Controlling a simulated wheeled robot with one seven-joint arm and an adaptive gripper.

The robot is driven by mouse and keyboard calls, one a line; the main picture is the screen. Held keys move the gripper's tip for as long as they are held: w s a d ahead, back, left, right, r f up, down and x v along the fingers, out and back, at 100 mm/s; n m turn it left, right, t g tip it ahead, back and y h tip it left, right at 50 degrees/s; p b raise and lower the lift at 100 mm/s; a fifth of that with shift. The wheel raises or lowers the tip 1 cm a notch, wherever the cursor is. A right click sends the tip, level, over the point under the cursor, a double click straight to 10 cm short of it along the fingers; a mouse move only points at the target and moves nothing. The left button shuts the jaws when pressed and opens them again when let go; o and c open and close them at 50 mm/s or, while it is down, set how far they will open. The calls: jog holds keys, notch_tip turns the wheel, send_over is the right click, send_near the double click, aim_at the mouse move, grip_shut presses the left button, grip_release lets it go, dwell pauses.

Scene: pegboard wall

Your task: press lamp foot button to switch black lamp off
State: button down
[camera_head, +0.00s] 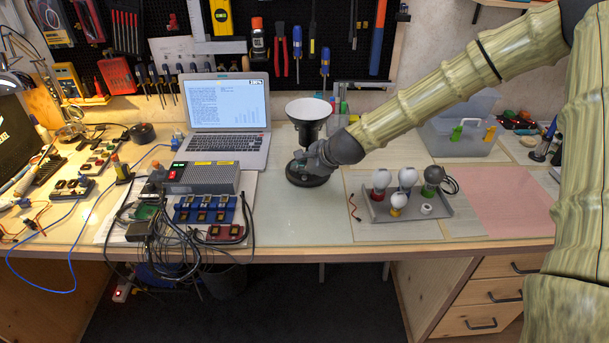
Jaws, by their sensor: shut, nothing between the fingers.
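The black lamp (308,111) stands upright on the workbench, right of the laptop. Its shade is turned upward with a white inside, and I cannot tell from it whether the lamp is lit. Its round black foot (308,179) rests on the table. My gripper (299,166) is shut and empty, pointing left and down at the foot from the right. Its fingertips are over or against the foot; I cannot tell whether they touch. The foot button is hidden or too small to see, and the gripper covers the lower stem.
A grey tray with bulbs (410,208) sits right of the foot. A laptop (228,115) stands behind left. A grey power box (203,178) with many cables lies left. The table front (305,225) before the foot is clear. A pegboard with tools is behind.

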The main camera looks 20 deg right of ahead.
notch_tip(320, 180, up, 6)
jog(key=p, duration=0.4)
jog(key=shift+p, duration=0.4)
jog(key=shift+f, duration=0.1)
dwell(0.3)
